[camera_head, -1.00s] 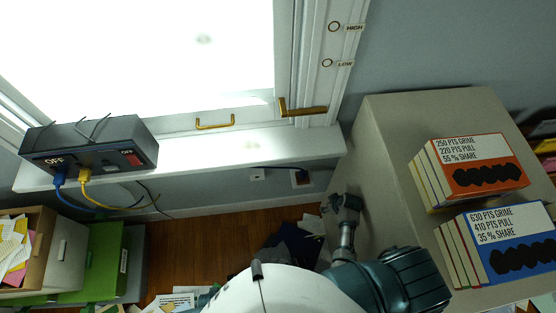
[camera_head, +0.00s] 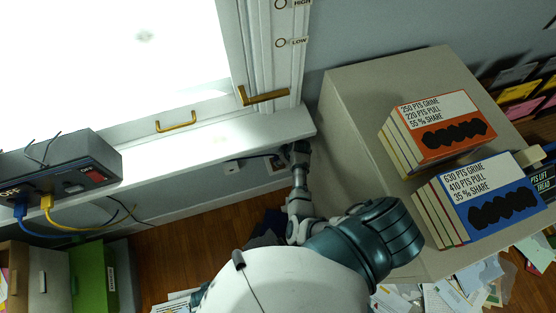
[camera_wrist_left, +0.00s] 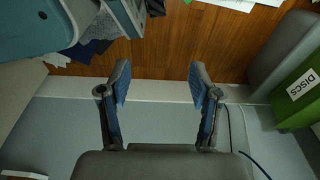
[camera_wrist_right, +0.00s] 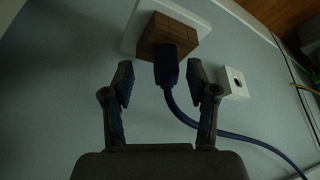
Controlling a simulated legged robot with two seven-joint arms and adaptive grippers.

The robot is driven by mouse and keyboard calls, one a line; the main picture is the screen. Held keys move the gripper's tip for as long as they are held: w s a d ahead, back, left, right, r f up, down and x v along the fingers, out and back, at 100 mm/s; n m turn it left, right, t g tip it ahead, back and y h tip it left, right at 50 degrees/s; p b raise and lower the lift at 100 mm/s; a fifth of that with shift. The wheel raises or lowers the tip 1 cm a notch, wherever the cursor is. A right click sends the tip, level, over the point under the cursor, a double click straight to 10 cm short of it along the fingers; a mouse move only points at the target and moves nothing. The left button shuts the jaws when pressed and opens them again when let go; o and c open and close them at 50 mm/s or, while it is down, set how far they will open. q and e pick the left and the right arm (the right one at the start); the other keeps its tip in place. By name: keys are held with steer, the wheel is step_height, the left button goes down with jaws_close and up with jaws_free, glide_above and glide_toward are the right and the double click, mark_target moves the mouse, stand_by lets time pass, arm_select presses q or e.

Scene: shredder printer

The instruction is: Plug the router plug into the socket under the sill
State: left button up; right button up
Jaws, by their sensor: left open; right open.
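The dark blue router plug (camera_wrist_right: 167,68) shows in the right wrist view against a brown block (camera_wrist_right: 172,32) on a white wall plate (camera_wrist_right: 200,12). A blue cable trails from it to the lower right. I cannot tell how deep the plug sits. My right gripper (camera_wrist_right: 160,75) is open, its fingers either side of the plug's lower end, with no clear grip. In the head view my right gripper (camera_head: 298,150) is under the sill (camera_head: 215,142) and partly hides the plate. My left gripper (camera_wrist_left: 159,76) is open and empty near a grey-blue wall.
A smaller white socket (camera_wrist_right: 233,83) with a round hole is beside the plate. The router (camera_head: 70,170) stands on the sill with blue and yellow cables. A beige cabinet (camera_head: 350,110) with boxes stands right of my right arm. A green disc box (camera_wrist_left: 300,95) is near my left gripper.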

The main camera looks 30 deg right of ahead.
steer(key=shift+w+a+f+b, duration=0.2)
steer(key=shift+w+f, duration=0.1)
steer(key=shift+w, duration=0.15)
steer(key=shift+w+a+f+b, duration=0.15)
steer(key=shift+w+f, duration=0.1)
steer(key=shift+w, duration=0.15)
steer(key=shift+w+a, duration=0.1)
steer(key=shift+a, duration=0.1)
steer(key=shift+a+r, duration=0.15)
steer(key=shift+a, duration=0.15)
steer(key=c, duration=0.6)
steer(key=shift+d, duration=0.2)
steer(key=c, duration=0.4)
steer(key=shift+d, duration=0.15)
jaws_close()
arm_select(q)
steer(key=shift+w+a+r, duration=0.15)
steer(key=shift+w+r, duration=0.5)
steer(key=shift+r, duration=0.1)
arm_select(e)
steer(key=shift+d, duration=0.1)
